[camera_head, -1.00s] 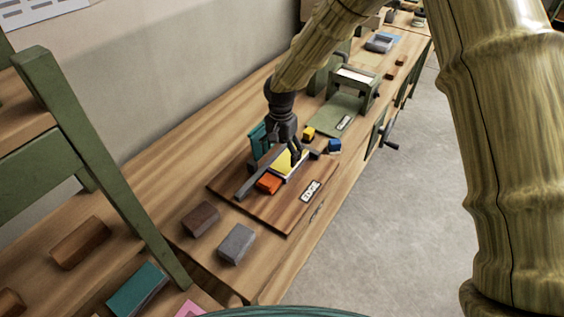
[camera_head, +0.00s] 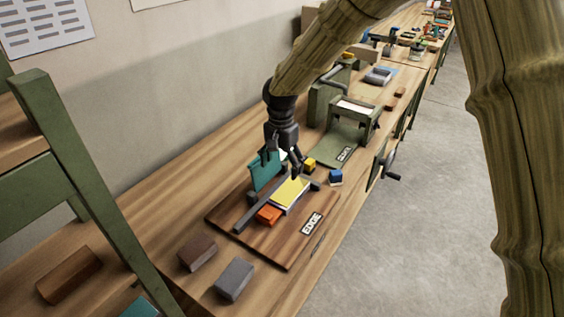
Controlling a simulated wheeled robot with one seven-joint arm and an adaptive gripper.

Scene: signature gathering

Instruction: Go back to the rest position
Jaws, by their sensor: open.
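My gripper (camera_head: 290,169) hangs from the bamboo-like arm above the wooden board marked EDGE (camera_head: 278,250). Its dark fingers point down and are apart, with nothing visible between them. Just below and in front of it, a yellow-topped block (camera_head: 290,193) lies on the board beside a long grey bar (camera_head: 259,211). An orange block (camera_head: 269,214) sits at the near end of the yellow one. A teal upright piece (camera_head: 265,172) stands behind, to the left of the fingers.
A small yellow block (camera_head: 309,165) and a blue block (camera_head: 335,177) lie right of my gripper. A green press-like stand (camera_head: 352,132) is farther along the bench. Brown (camera_head: 197,253) and grey (camera_head: 234,279) blocks lie nearer. A green frame (camera_head: 95,190) stands at left. Open floor (camera_head: 400,240) is at right.

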